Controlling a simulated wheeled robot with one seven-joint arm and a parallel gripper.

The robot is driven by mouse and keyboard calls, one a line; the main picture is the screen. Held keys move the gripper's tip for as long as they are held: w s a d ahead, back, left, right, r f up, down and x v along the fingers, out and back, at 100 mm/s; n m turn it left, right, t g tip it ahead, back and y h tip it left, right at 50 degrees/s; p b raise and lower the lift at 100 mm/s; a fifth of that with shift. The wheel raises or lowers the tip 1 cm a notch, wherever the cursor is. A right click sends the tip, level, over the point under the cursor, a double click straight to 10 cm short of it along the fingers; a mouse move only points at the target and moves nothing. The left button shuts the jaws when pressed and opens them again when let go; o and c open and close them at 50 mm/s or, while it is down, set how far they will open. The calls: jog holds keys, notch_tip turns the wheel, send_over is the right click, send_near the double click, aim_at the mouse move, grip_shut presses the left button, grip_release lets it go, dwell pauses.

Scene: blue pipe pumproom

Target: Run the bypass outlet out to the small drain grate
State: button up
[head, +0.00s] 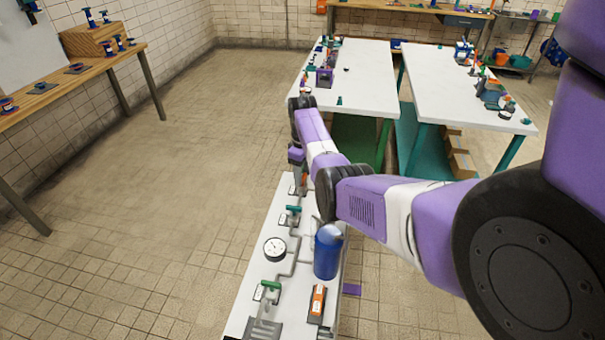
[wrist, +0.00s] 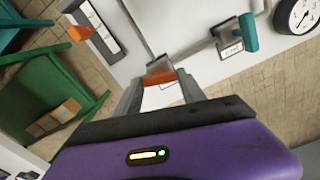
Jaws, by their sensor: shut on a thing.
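My gripper (wrist: 160,84) is shut on an orange handle (wrist: 161,77) above the white pipe bench, with one grey finger on each side of it. In the head view my gripper (head: 298,180) is small and points down at the far part of the bench (head: 240,305), so its grip is hard to see there. Grey pipes (head: 284,268) run along the bench between valves. A green-handled valve (wrist: 247,33) with a label plate stands to the right of the gripper in the wrist view. I cannot pick out the bypass outlet or the small drain grate for certain.
A round gauge (head: 275,248), a blue tank (head: 327,252), an orange-topped device (head: 317,302) and another green valve (head: 268,289) stand on the near bench. Two white tables (head: 365,70) (head: 440,85) carry items beyond. Tiled floor (head: 170,210) is clear on the left.

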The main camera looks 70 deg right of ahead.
jog(key=m, duration=0.3)
jog(key=shift+m, duration=0.4)
jog(key=m, duration=0.3)
jog(key=shift+m, duration=0.3)
jog(key=m, duration=0.3)
jog(key=shift+m, duration=2.2)
jog(key=o, duration=1.4)
jog(key=shift+c, duration=0.2)
jog(key=shift+r+b, duration=0.45)
jog(key=shift+r, duration=3.45)
